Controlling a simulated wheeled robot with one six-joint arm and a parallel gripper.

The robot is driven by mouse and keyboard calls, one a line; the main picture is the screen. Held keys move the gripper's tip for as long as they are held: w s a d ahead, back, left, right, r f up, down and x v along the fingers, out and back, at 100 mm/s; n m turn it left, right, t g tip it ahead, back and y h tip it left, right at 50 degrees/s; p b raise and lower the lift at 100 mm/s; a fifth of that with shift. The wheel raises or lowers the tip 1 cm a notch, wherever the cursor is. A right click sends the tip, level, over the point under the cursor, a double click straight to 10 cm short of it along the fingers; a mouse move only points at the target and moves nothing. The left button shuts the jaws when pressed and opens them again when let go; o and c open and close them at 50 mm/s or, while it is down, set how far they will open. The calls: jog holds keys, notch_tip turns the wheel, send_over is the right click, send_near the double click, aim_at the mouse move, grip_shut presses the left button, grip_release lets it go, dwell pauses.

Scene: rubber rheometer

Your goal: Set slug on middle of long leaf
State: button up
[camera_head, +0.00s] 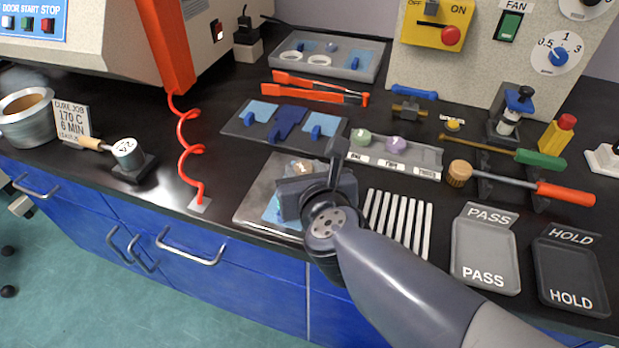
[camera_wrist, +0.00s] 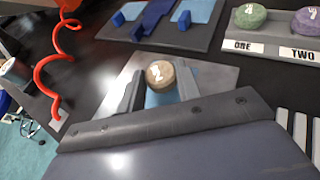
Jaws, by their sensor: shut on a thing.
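A tan round slug (camera_wrist: 160,75) marked with a number sits between the fingertips of my gripper (camera_wrist: 158,88), which is shut on it. In the head view only a small part of the slug (camera_head: 301,167) shows behind my gripper. Beneath it, a light blue leaf (camera_wrist: 198,77) lies on a grey metal plate (camera_wrist: 112,97). In the head view my gripper hides most of the leaf (camera_head: 270,209) and part of the plate (camera_head: 252,207). I cannot tell whether the slug touches the leaf.
Behind the plate, a dark tray (camera_head: 237,131) holds blue pieces. A rack (camera_head: 428,157) right of it holds a green slug (camera_head: 360,138) and a purple slug (camera_head: 395,143). Several pale strips (camera_head: 398,222) lie right of my gripper. A red coiled cord (camera_head: 189,150) hangs on the left.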

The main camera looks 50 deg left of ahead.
jog(key=shift+f, duration=0.3)
jog(key=shift+f, duration=0.15)
jog(key=o, duration=0.9)
jog(key=shift+o, duration=0.2)
jog(key=shift+r, duration=0.2)
jog(key=shift+s+d+r+p, duration=0.15)
jog(key=shift+d+r+p, duration=0.05)
jog(key=shift+d+p, duration=0.1)
jog(key=p+v, duration=0.4)
jog(key=v, duration=0.6)
jog(key=shift+s+r, duration=0.1)
jog(key=shift+s, duration=0.05)
jog(key=shift+s+d+r, duration=0.1)
jog(key=shift+s+d, duration=0.05)
jog(key=shift+d, duration=0.35)
